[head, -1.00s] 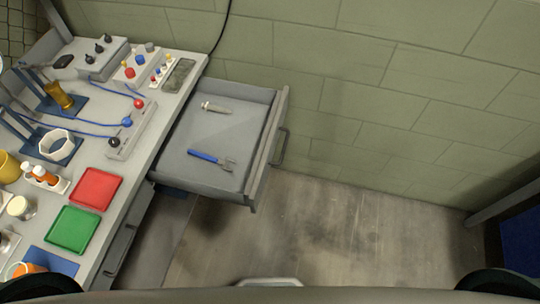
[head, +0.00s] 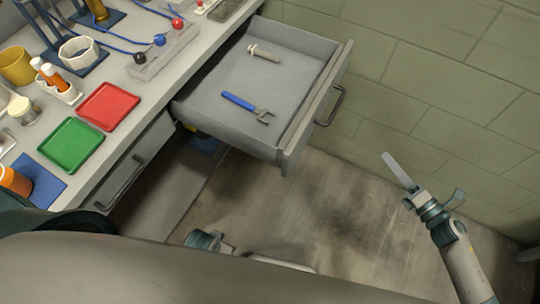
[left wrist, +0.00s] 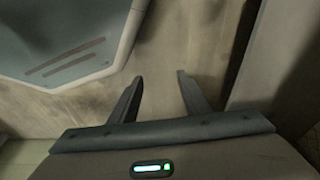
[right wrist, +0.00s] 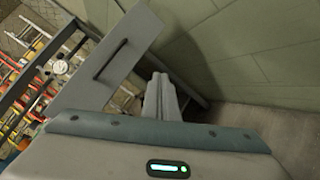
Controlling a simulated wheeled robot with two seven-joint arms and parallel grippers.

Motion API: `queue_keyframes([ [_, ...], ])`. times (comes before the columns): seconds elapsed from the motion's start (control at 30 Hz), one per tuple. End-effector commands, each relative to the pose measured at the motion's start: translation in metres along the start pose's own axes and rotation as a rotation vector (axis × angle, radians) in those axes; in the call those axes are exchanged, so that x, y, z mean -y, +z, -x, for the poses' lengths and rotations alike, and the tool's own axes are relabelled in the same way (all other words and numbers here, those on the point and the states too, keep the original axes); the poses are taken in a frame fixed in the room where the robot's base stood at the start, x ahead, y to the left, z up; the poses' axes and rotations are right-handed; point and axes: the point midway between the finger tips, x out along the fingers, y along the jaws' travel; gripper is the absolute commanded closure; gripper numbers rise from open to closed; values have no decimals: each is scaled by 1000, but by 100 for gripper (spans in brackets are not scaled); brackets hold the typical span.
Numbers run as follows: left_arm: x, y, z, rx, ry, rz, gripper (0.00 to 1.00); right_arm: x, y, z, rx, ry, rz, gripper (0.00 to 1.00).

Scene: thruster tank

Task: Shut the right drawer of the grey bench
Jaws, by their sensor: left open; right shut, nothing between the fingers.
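The right drawer (head: 215,105) of the grey bench (head: 150,92) stands pulled well out in the head view. Its front panel (head: 318,108) has a bar handle (head: 333,106) on the outside. My right gripper (head: 390,160) is shut and empty, in front of the drawer and to the right of the handle, with a clear gap between. The right wrist view shows the shut fingers (right wrist: 160,92), with the drawer front (right wrist: 120,58) and handle (right wrist: 110,60) ahead to the left. My left gripper (left wrist: 160,82) is open and empty in the left wrist view, away from the drawer.
A blue-handled wrench (head: 246,105) and a bolt-like metal piece (head: 264,53) lie inside the drawer. A shut drawer (head: 130,172) is beside it. The bench top holds red (head: 108,104) and green (head: 71,144) trays. A block wall (head: 420,70) runs behind; the floor between is clear.

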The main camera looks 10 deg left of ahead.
Motion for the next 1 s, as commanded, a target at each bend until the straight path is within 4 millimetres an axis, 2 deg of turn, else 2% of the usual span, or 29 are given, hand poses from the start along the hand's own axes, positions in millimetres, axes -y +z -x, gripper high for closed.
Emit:
queue_keyframes([
  [0.03, 0, -5, -4, -13, 0, 1, 57, -18, -7, -5, -48, 86, 151, 100],
  [0.1, 0, -14, 7, -23, -1, 3, 57, -53, -15, -6, -108, 198, 352, 100],
  [0.2, 1, -20, 24, -33, -1, 5, 57, -93, -31, 0, -175, 342, 604, 100],
  [0.3, 2, -25, 39, -42, -2, 7, 57, -121, -47, 9, -220, 454, 791, 100],
  [0.4, 2, -26, 50, -45, -3, 8, 57, -137, -58, 16, -246, 526, 908, 100],
  [0.6, 2, -28, 58, -47, -3, 9, 57, -147, -62, 21, -259, 565, 972, 100],
  [1.0, 2, -28, 56, -47, -3, 8, 57, -149, -63, 17, -257, 562, 966, 100],
])
